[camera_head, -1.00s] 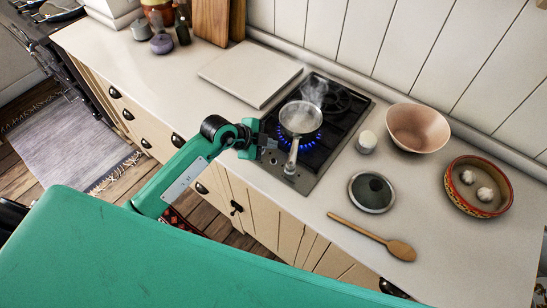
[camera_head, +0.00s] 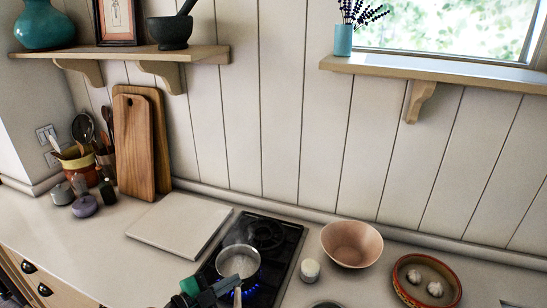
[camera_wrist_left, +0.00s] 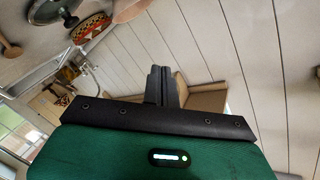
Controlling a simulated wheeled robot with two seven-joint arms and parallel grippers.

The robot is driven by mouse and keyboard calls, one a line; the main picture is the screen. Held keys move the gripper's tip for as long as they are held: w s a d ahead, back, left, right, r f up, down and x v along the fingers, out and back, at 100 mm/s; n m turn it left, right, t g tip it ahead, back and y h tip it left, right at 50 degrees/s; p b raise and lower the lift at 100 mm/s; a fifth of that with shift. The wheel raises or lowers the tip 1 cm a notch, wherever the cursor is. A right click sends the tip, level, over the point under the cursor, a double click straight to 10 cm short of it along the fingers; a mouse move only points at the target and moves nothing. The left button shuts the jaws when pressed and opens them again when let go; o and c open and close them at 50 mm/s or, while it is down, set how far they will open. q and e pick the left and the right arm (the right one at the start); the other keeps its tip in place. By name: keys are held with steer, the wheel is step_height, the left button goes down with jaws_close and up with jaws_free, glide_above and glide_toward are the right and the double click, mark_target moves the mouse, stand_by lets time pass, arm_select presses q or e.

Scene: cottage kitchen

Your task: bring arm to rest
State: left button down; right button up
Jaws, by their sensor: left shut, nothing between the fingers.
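My left gripper (camera_head: 222,287) is at the bottom edge of the head view, beside the hob. It is shut and holds nothing. In the left wrist view its dark fingers (camera_wrist_left: 160,85) are together, with the panelled wall behind them. A small steaming saucepan (camera_head: 238,260) sits on the lit front burner, its handle toward the front edge. The gripper appears just left of the pan; I cannot tell whether they touch. My right gripper is in neither current view.
The black gas hob (camera_head: 283,240) has a blue flame. A pale board (camera_head: 180,222) lies to its left. A white jar (camera_head: 310,269), a pinkish bowl (camera_head: 352,243) and a patterned dish (camera_head: 408,290) stand to its right. A wooden shelf (camera_head: 110,52) is above.

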arm_select(q)
steer(key=s+a+r+n+t+y, duration=0.2)
steer(key=a+r+n+t+y, duration=0.7)
steer(key=n, duration=0.3)
steer(key=s+a+f+n+g+y, duration=0.6)
steer(key=s+a+f+n+y, duration=0.15)
steer(key=f, duration=0.35)
steer(key=s+d+f+m+g+h, duration=0.2)
steer(key=s+f+g, duration=0.3)
steer(key=s, duration=0.3)
steer(key=s+d+f+m+g+h, duration=0.1)
steer(key=s+d+f+g+h, duration=0.1)
steer(key=s+f+g, duration=0.5)
step_height(320, 180, down, 32)
steer(key=s+b, duration=0.3)
steer(key=s+a+f+g+b, duration=0.1)
steer(key=s+a+f+b, duration=0.1)
steer(key=s+f, duration=1.7)
step_height(320, 180, down, 3)
steer(key=shift+a+r+m+b, duration=0.1)
steer(key=shift+a+m+b, duration=0.2)
steer(key=shift+a+m, duration=0.15)
